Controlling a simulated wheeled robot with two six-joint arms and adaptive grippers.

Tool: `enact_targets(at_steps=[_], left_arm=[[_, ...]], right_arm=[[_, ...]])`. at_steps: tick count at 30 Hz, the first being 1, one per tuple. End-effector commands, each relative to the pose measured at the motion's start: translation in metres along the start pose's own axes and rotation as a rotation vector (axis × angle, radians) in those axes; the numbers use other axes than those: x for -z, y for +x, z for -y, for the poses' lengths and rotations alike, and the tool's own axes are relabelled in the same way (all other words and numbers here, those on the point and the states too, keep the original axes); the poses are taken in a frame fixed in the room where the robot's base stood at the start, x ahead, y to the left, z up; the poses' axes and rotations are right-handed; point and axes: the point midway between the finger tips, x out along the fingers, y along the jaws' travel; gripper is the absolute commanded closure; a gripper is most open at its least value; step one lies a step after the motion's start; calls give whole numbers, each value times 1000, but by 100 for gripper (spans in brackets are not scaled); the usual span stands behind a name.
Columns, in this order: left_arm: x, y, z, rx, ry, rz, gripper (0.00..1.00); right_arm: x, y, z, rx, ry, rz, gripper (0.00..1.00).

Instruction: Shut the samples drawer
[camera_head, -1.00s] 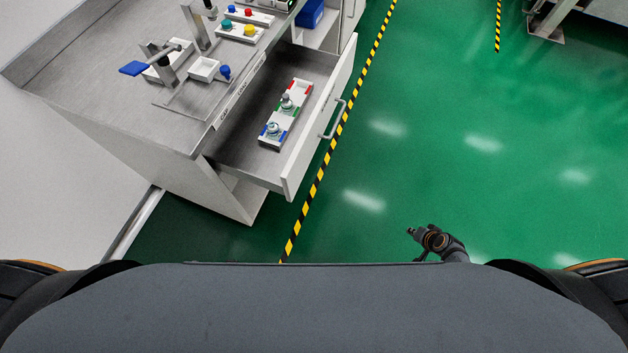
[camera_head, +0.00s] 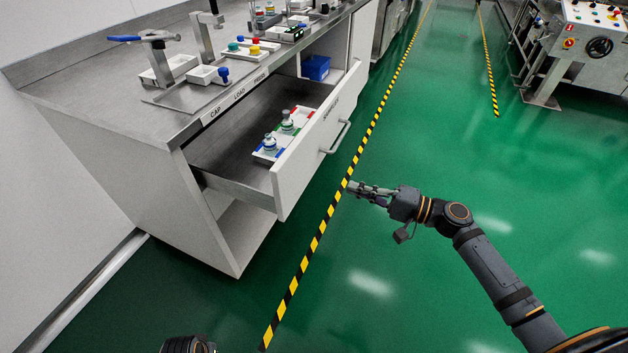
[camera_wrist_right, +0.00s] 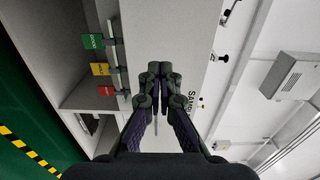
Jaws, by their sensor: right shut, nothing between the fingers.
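The samples drawer (camera_head: 296,170) is pulled out from the white workbench, with its front standing well away from the cabinet. Its front carries a label and a bar handle (camera_head: 336,137). Inside it lies a white rack with blue, green and red marks (camera_head: 270,157), holding small vials. My right gripper (camera_head: 350,186) is shut and empty, in front of the drawer front and apart from it in the head view. In the right wrist view the closed fingers (camera_wrist_right: 160,70) point at a white panel with partly hidden lettering. My left gripper does not show; only a dark part of me is at the bottom edge.
The bench top (camera_head: 110,105) holds a blue-handled press (camera_head: 155,55), white trays and coloured knobs. A blue bin (camera_head: 315,67) sits in the cabinet beyond the drawer. Yellow-black floor tape (camera_head: 320,232) runs past the drawer. The green floor at right is clear up to a machine (camera_head: 590,40).

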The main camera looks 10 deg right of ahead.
Motion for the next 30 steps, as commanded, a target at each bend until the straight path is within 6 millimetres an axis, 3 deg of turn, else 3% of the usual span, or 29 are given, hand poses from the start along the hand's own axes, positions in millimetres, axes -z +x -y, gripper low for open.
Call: enact_targets(at_steps=[9, 15, 21, 30], left_arm=[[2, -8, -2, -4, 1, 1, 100], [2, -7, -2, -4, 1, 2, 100], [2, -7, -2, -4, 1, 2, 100], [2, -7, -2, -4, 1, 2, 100]], right_arm=[[0, 71, 2, 8, 2, -1, 100], [0, 102, 0, 3, 1, -1, 100], [0, 114, -1, 0, 1, -1, 100], [0, 114, -1, -1, 0, -1, 100]])
